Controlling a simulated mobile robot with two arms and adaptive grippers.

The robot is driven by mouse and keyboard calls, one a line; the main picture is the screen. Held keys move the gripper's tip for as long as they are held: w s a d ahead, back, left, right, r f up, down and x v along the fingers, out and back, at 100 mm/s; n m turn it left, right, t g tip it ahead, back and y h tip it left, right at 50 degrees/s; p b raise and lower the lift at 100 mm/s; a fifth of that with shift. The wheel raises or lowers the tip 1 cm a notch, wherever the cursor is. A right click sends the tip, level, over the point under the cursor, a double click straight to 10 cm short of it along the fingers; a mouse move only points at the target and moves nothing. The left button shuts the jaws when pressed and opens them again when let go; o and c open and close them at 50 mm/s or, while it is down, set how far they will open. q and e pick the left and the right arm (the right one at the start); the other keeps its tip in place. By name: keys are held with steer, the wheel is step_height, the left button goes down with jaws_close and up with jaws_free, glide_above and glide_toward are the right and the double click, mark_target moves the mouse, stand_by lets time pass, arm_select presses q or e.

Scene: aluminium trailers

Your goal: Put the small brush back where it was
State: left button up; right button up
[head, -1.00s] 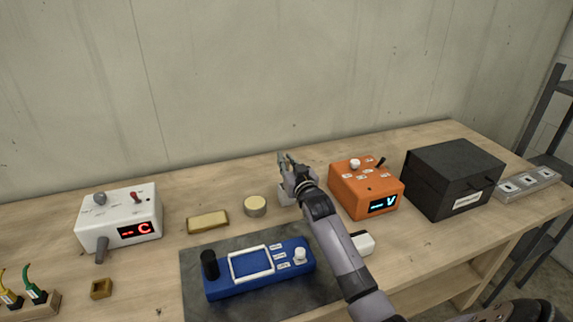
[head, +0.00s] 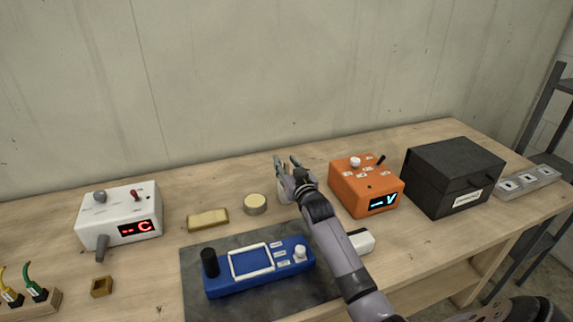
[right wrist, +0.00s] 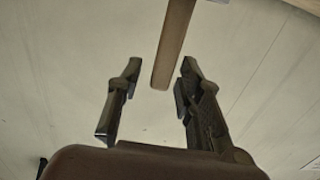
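My right gripper (head: 286,162) is raised over the back of the bench, its fingers pointing up toward the wall. I cannot make out a small brush in the head view. A small brown open block (head: 101,287) sits at the front left, and a flat yellow tray-like piece (head: 208,219) lies behind the blue device. My left gripper is not in view.
The back wall is close.

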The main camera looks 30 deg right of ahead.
steer(key=shift+r, duration=0.2)
steer(key=shift+s+a+f, duration=0.1)
steer(key=shift+s, duration=0.2)
steer(key=b+v, duration=0.1)
steer(key=v, duration=1)
steer(key=shift+s, duration=0.2)
steer(key=shift+a+r, duration=0.1)
steer(key=shift+r, duration=0.1)
